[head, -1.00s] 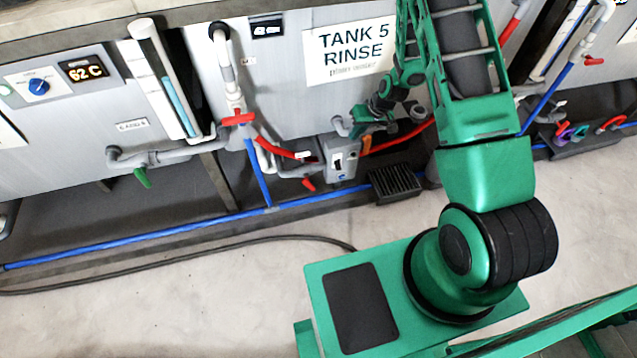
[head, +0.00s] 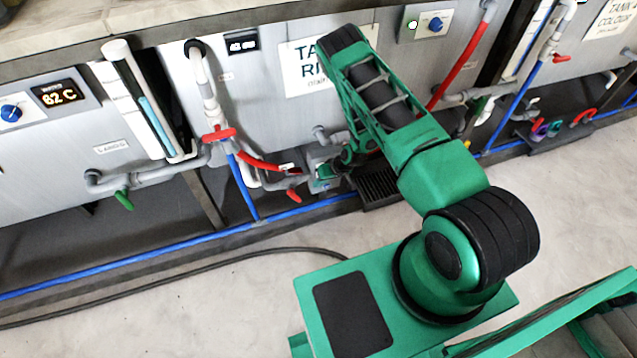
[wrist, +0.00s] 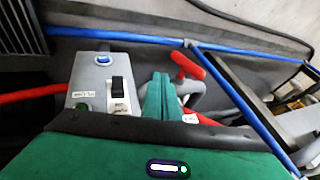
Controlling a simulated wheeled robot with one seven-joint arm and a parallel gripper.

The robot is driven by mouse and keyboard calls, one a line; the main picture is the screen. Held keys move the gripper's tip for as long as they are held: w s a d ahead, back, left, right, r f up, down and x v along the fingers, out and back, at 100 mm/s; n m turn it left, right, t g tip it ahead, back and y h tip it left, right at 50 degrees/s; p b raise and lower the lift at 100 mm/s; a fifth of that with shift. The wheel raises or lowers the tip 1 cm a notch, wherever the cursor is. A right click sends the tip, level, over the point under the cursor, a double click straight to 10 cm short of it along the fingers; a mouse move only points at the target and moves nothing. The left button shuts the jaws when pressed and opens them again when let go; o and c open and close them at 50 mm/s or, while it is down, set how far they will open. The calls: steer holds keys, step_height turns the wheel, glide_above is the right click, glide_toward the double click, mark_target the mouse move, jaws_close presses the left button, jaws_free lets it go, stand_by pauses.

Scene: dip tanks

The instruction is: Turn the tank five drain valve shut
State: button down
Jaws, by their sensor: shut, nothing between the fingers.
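A red lever handle (head: 293,196) hangs slanting down from the grey drain pipe under the tank marked 5 RINSE. It also shows in the wrist view (wrist: 188,65), beyond my fingertips. My gripper (wrist: 160,80) has its green fingers together and empty. Its tips are apart from the lever in the wrist picture, just left of it and beside the grey pump box (wrist: 103,84). In the head view my gripper (head: 326,173) is low in front of that box, right of the lever. My arm partly covers the tank sign (head: 308,75).
A red hose and blue floor pipe (head: 150,265) run close by. Another red handle (head: 218,134) sits higher left, and a green lever (head: 124,200) hangs under the left tank. A black grate (head: 380,190) lies right of the pump box.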

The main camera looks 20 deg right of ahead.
mark_target(293, 194)
steer(key=w+a+f, duration=0.2)
steer(key=a+f, duration=0.3)
steer(key=f, duration=0.2)
steer(key=shift+a, duration=0.4)
steer(key=shift+f, duration=0.1)
steer(key=shift+a, duration=0.2)
